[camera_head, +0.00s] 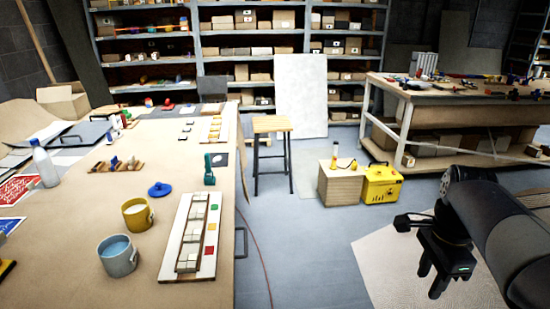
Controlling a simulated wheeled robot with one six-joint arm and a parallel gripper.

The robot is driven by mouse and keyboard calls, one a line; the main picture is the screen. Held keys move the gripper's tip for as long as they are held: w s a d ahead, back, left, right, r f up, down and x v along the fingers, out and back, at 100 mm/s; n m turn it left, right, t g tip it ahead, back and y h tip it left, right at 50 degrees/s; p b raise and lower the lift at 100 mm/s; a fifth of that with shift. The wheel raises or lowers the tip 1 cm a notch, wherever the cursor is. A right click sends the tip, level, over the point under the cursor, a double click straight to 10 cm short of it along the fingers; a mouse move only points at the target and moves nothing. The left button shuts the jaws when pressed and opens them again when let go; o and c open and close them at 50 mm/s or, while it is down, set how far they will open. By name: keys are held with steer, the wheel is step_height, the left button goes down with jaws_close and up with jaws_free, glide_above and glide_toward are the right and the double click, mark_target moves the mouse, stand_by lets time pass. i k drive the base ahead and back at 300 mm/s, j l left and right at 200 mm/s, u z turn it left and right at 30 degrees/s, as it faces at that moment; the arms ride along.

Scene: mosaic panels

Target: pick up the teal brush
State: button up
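A small teal object (209,169), which looks like the teal brush, stands on the long table (90,262) at the left, near its right edge. It is upright beside a dark flat square, and its bristles are too small to make out. My gripper (432,280) is at the lower right, over the floor and far to the right of the table. It points down, its fingers are apart, and nothing shows between them.
Near the teal object are a blue knobbed piece (160,188), a yellow cup (137,213), a grey cup (117,255) and a mosaic tile panel (170,262). A stool (271,125) stands beyond the table's right edge. Open floor lies between table and gripper.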

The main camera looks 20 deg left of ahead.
mark_target(206, 156)
steer(key=i+j+u, duration=0.2)
steer(key=i+u, duration=0.2)
steer(key=i, duration=0.45)
steer(key=i+l+u, duration=0.1)
steer(key=i+u, duration=0.3)
steer(key=i, duration=0.4)
steer(key=i+l, duration=0.1)
steer(key=i, duration=0.65)
steer(key=i+u, duration=0.1)
steer(key=i, duration=0.65)
steer(key=u, duration=2.3)
steer(key=l, duration=0.1)
